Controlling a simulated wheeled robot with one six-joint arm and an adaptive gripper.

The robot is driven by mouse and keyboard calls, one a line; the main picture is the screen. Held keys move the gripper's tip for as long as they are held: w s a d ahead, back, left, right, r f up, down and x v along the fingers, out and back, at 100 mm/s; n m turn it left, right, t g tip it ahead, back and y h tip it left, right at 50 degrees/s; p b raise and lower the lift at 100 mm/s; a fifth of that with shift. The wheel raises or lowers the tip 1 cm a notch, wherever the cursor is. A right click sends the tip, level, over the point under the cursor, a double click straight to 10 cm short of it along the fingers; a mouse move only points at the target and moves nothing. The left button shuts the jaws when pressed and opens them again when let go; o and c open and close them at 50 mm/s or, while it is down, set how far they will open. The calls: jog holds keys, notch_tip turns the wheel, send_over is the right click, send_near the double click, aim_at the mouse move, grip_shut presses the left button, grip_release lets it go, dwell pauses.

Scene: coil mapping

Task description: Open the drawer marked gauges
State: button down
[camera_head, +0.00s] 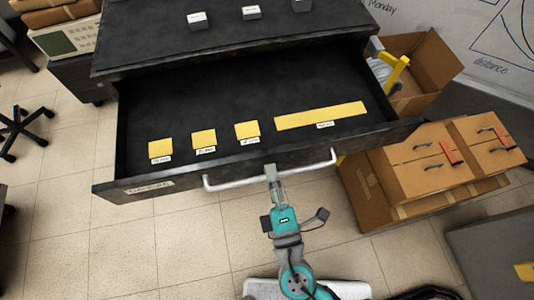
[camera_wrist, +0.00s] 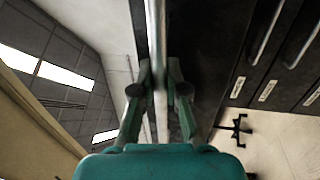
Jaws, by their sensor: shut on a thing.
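A black drawer (camera_head: 220,103) stands pulled out of a black cabinet in the head view. Its front has a white label (camera_head: 150,187) at the left, too small to read for sure, and a long silver bar handle (camera_head: 235,182). My gripper (camera_head: 271,174) is shut on the handle right of its middle. In the wrist view the handle bar (camera_wrist: 154,30) runs between the two fingers of my gripper (camera_wrist: 160,80). Inside the drawer lie several yellow pieces, one of them long (camera_head: 322,115), with small white labels in front.
Cardboard boxes (camera_head: 400,205) stand on the floor right of the drawer, close to its right corner. An open box (camera_head: 425,75) is behind them. A black chair base (camera_head: 22,130) is at the left. The tiled floor (camera_head: 120,245) at front left is clear.

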jog(key=shift+v, duration=0.8)
jog(key=shift+r, duration=0.1)
jog(key=c, duration=1.2)
grip_release()
